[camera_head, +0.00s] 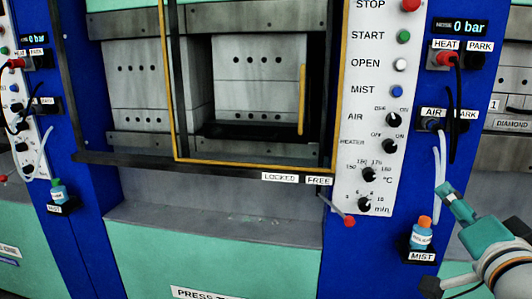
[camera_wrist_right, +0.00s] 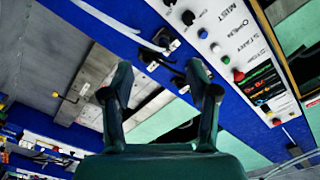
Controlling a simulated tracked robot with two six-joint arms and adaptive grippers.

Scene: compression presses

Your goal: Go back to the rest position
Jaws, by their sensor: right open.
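My right gripper (camera_head: 449,192) reaches in from the lower right, in front of the blue post right of the press. It is beside and a little above the orange-capped mist bottle (camera_head: 422,238), with a visible gap between them. In the right wrist view, its two dark green fingers (camera_wrist_right: 160,85) stand apart with nothing between them. The control panel (camera_wrist_right: 225,45) also shows there, beyond the fingers and tilted. My left gripper is in neither view.
The press (camera_head: 262,85) has a yellow-framed door. A red-tipped lever (camera_head: 348,220) sticks out below the white panel (camera_head: 372,130). Another mist bottle (camera_head: 58,192) stands at left.

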